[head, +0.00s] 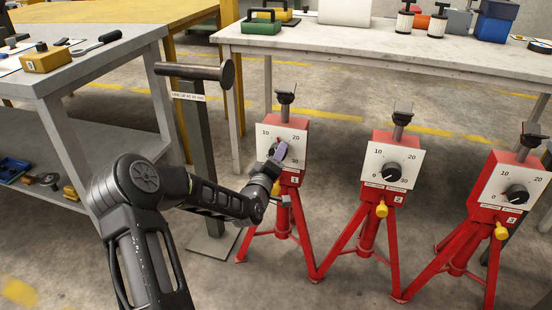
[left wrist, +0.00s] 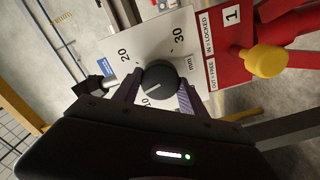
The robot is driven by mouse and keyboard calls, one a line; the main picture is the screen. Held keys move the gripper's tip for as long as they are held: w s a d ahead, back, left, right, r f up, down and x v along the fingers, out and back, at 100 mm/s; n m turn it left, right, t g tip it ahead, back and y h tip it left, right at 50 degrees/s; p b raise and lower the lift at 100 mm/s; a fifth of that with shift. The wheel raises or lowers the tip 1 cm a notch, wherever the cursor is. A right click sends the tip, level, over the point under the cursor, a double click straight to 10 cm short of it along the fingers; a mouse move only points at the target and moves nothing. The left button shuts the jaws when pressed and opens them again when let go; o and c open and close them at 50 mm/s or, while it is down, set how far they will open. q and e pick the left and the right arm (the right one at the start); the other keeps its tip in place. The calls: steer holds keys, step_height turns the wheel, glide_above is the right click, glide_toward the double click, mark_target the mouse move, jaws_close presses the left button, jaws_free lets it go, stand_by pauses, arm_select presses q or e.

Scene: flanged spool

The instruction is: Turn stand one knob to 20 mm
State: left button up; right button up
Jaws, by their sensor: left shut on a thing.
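Stand one (head: 290,135) is a red tripod stand with a white dial plate marked 10, 20 and 30. My left gripper (head: 277,156) reaches it from the left and is shut on the stand one knob, mostly hidden in the head view. In the left wrist view the black knob (left wrist: 158,78) sits between the two purple-grey fingers of my left gripper (left wrist: 160,92). Its white mark points toward the lower left, seemingly between 10 and 20; I cannot read it exactly. A yellow plunger (left wrist: 266,60) sits beside the "out = free, in = locked" label. My right gripper is not in view.
Stand two (head: 396,155) and stand three (head: 510,185) stand to the right, with similar dials and black knobs. A dark post (head: 198,130) with a small sign stands left of stand one. Workbenches (head: 330,40) are behind and at the left (head: 90,75).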

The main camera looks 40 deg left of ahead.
arm_select(q)
steer(key=shift+f+m+b, duration=0.1)
steer(key=shift+m+b, duration=3.45)
steer(key=shift+m, duration=2.15)
steer(key=o, duration=1.4)
steer(key=shift+c, duration=0.2)
steer(key=p+v, duration=0.2)
steer(key=v, duration=0.6)
